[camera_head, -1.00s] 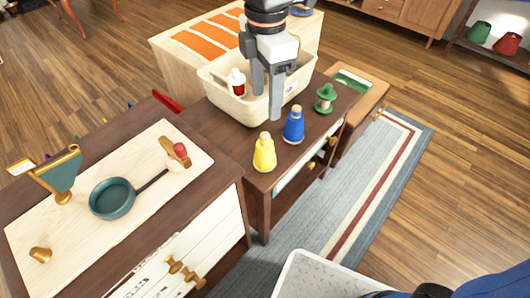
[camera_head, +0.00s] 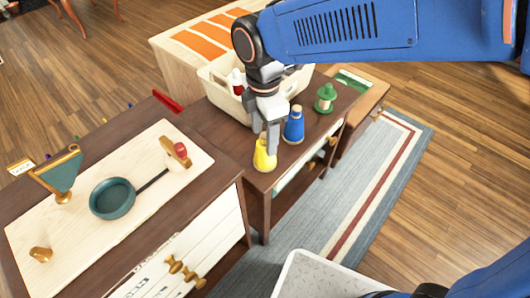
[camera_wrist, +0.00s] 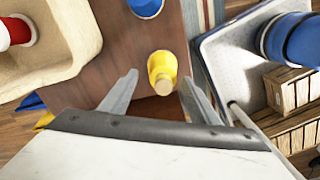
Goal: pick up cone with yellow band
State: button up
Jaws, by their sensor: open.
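A yellow cone-shaped piece (camera_head: 264,158) with a tan top stands upright near the front corner of the small dark wooden table (camera_head: 215,140). No separate band can be made out on it. My gripper (camera_head: 265,142) is open, above and around the yellow piece's upper part in the head view. In the wrist view the yellow cone (camera_wrist: 162,70) appears between and a little beyond the two spread fingertips (camera_wrist: 158,82), apart from both. A blue cone (camera_head: 293,126) stands just behind it to the right, and a green piece (camera_head: 325,98) stands farther back.
A cream bin (camera_head: 218,88) holding a red and white bottle (camera_head: 237,82) stands behind my gripper. A counter with a teal pan (camera_head: 112,198) is at the left. A striped rug (camera_head: 345,215) lies right of the table.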

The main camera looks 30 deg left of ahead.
aim_at(265, 148)
jog(key=f, duration=0.5)
jog(key=shift+s+d, duration=0.15)
jog(key=shift+d, duration=0.05)
jog(key=shift+r, duration=0.1)
jog(key=c, duration=1.2)
